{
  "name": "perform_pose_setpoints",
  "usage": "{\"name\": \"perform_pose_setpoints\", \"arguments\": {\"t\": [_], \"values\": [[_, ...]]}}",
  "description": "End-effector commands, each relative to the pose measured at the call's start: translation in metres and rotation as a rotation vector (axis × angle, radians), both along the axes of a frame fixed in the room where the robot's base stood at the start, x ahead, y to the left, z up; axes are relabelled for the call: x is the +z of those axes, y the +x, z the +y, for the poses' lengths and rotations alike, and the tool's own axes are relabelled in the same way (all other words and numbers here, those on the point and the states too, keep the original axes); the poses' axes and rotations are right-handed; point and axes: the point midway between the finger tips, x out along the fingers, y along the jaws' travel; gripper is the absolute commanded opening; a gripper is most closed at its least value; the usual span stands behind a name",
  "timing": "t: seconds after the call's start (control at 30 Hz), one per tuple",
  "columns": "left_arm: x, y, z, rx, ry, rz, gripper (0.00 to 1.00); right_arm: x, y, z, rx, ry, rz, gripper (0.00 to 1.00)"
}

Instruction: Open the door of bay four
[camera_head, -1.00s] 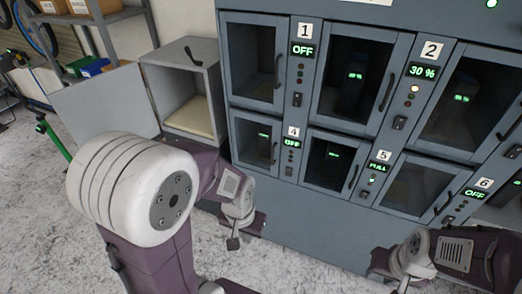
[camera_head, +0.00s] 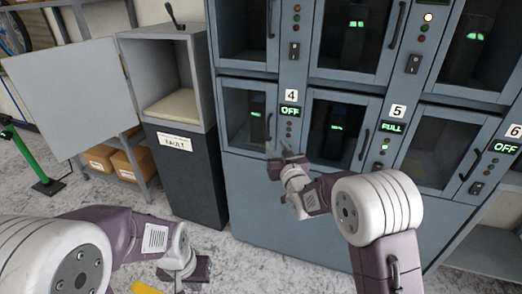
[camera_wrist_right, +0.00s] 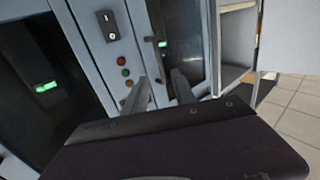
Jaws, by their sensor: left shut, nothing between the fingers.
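The bay four door (camera_head: 243,108) is closed, a grey-framed dark pane left of the "4" label (camera_head: 291,96) and its "OFF" display (camera_head: 289,111). Its dark handle (camera_head: 269,127) runs down the right side of the frame. The fingers also show in the right wrist view (camera_wrist_right: 160,92). My left gripper (camera_head: 188,272) is shut and empty, low over the floor.
Bay five (camera_head: 338,130), marked "FULL", and bay six are closed on the right. An open grey box (camera_head: 172,105) on a dark "FAULT" stand (camera_head: 190,185) is close left of the cabinet, its door swung left. A green stand (camera_head: 46,186) is at far left.

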Motion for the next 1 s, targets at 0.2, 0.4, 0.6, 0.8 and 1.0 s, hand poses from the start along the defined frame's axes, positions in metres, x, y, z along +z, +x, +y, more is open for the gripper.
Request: {"name": "perform_pose_setpoints", "arguments": {"t": [0.2,0.4,0.6,0.8,1.0], "values": [[0.011,0.000,0.000,0.000,0.000,-0.001,0.00,0.006,0.009,0.003,0.001,0.000,0.001,0.32],[0.011,0.000,0.000,0.000,0.000,0.000,0.00,0.001,0.048,0.014,0.001,0.000,-0.001,0.32],[0.008,0.000,0.000,0.000,0.000,0.000,0.00,0.002,0.077,0.022,0.000,0.000,-0.001,0.32],[0.008,0.000,0.000,0.000,0.000,0.000,0.00,0.002,0.087,0.025,0.000,0.000,0.001,0.32],[0.008,0.000,0.000,0.000,0.000,0.000,0.00,0.002,0.087,0.025,0.000,-0.001,0.002,0.32]]}}
